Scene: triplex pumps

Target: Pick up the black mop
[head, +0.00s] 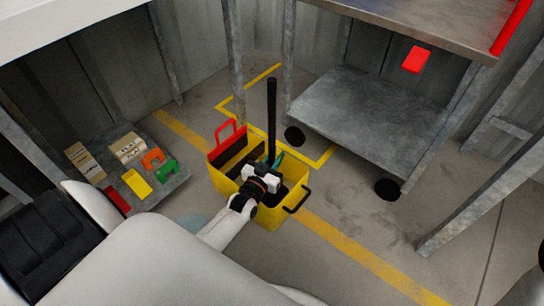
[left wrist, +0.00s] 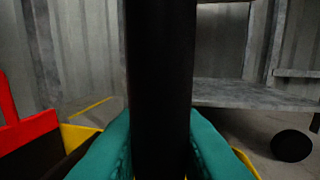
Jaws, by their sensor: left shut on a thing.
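The black mop (head: 271,115) stands upright in a yellow mop bucket (head: 225,182), its handle rising above the rim. Its lower end is hidden inside the bucket. My left gripper (head: 272,163) is at the handle just above the bucket, shut on it. In the left wrist view the black handle (left wrist: 162,80) runs vertically through the middle, between the teal fingers of my left gripper (left wrist: 160,155). My right gripper is not in view.
A grey metal cart (head: 365,110) with dark wheels stands behind the bucket. A low grey shelf (head: 170,183) at left holds small coloured items. The bucket has a red wringer handle (head: 231,132). Open floor (head: 375,225) lies to the right.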

